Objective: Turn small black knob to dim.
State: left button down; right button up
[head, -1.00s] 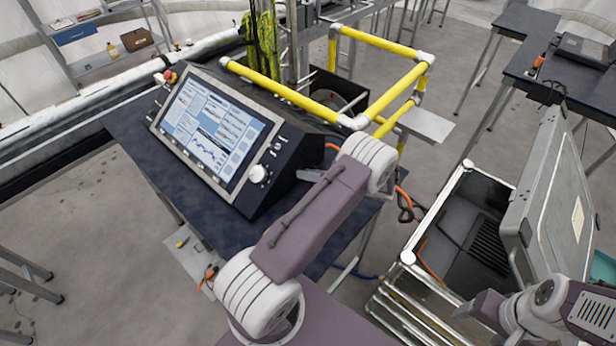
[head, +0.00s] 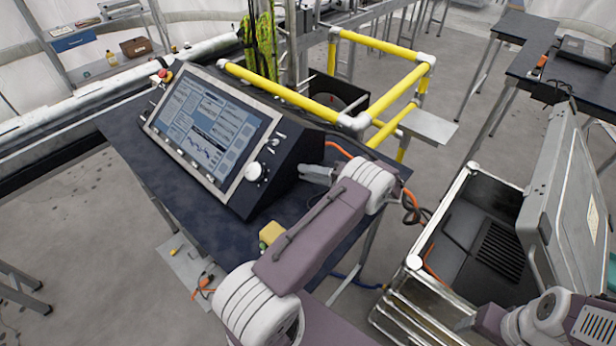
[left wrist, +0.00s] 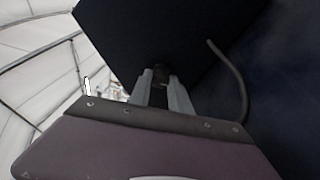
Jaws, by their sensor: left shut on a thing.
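The black control console (head: 280,165) stands on a dark table, with a tilted screen (head: 207,127) on its front. My left gripper (head: 304,171) is at the console's right side wall. In the left wrist view, its two fingers (left wrist: 162,92) close on a small black knob (left wrist: 160,73) against the dark panel. The knob is mostly hidden by the fingers, and in the head view I cannot make it out. A larger white knob (head: 254,171) sits at the screen's lower right corner, apart from the gripper. My right gripper (head: 470,322) shows only partly at the lower right.
A dark table (head: 140,165) carries the console. A yellow object (head: 271,233) lies partly behind my left arm. A yellow pipe frame (head: 385,98) stands behind. An open metal case (head: 410,262) is at right, with orange and black cables (head: 409,198) beside the table.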

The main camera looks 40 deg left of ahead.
pick_arm(q)
jog(key=shift+w+m+b, duration=0.1)
jog(key=shift+m+b, duration=0.25)
jog(key=shift+m, duration=0.25)
jog(key=shift+y, duration=0.4)
jog(key=c, duration=1.2)
grip_release()
